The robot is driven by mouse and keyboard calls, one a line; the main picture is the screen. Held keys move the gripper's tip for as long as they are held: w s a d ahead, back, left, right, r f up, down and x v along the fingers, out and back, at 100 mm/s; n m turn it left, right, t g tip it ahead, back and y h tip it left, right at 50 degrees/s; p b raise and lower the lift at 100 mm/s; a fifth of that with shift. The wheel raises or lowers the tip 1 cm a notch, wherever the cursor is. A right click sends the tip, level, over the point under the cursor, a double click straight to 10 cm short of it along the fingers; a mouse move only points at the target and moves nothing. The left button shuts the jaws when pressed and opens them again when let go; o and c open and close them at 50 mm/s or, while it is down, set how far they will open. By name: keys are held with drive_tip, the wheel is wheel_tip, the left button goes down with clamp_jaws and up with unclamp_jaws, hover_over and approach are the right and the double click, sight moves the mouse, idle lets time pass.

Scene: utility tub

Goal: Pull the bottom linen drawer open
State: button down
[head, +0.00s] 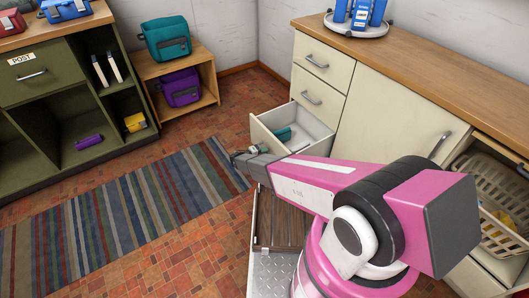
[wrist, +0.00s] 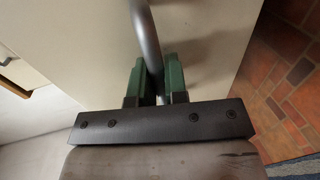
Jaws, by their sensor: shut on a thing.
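The bottom linen drawer (head: 312,124) stands pulled out from the cream cabinet, below two shut drawers. Teal folded things (head: 283,135) lie inside it. My gripper (head: 240,154) is at the drawer's front, left of it in the head view. In the wrist view my gripper (wrist: 156,84) has its green fingers on either side of a grey bar handle (wrist: 145,35), shut on it. The handle is fixed to a cream drawer front (wrist: 205,35). My arm hides the lower part of the cabinet in the head view.
A cream door (head: 386,112) and a basket in an open bay (head: 495,190) are to the right. A striped rug (head: 120,215) lies on the tiled floor at left. A green shelf unit (head: 45,85) and a wooden stand (head: 205,75) stand beyond it.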

drive_tip(key=c, duration=1.2)
unclamp_jaws()
drive_tip(key=shift+o, duration=0.2)
drive_tip(key=shift+a, duration=0.1)
drive_tip(key=v, duration=1)
drive_tip(key=shift+s+a, duration=0.2)
drive_tip(key=shift+a, duration=0.05)
